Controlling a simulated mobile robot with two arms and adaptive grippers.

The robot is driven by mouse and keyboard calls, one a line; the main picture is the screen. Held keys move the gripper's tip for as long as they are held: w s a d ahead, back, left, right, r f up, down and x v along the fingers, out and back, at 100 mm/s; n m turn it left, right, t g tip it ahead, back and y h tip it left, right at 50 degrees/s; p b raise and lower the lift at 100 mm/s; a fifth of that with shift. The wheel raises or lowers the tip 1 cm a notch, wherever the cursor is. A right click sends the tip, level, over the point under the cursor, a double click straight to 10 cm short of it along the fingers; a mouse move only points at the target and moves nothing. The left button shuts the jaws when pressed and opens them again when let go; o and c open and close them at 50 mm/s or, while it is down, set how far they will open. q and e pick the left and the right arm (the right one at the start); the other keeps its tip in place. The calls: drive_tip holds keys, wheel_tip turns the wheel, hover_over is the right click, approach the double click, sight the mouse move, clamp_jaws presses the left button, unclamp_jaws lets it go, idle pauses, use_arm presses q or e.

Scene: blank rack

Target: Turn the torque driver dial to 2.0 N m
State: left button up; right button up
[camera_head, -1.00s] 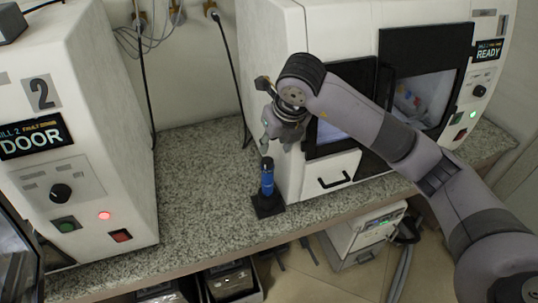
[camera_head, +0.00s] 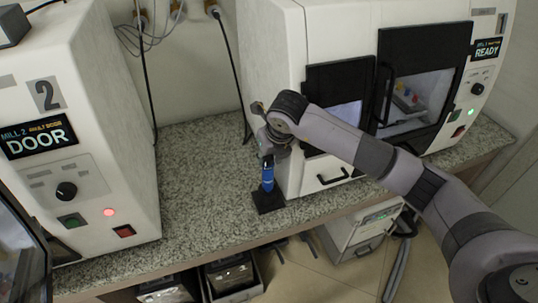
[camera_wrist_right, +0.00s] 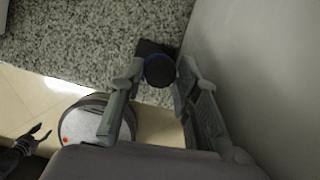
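The torque driver (camera_head: 267,178) is blue with a dark top and stands upright in a black base (camera_head: 268,201) on the speckled counter. My right gripper (camera_head: 267,146) is directly above it, pointing down. In the right wrist view the driver's round dark top (camera_wrist_right: 160,71) with a blue rim lies between the tips of the two fingers (camera_wrist_right: 158,80). The fingers are apart, with a gap visible at least on the right side. The dial's markings cannot be read.
The white mill with the READY screen (camera_head: 485,49) stands close on the right of the driver. Mill 2 (camera_head: 70,120), its screen reading DOOR, stands on the left. The counter (camera_head: 200,170) between them is clear. Cables hang at the back wall.

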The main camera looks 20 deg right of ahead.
clamp_jaws()
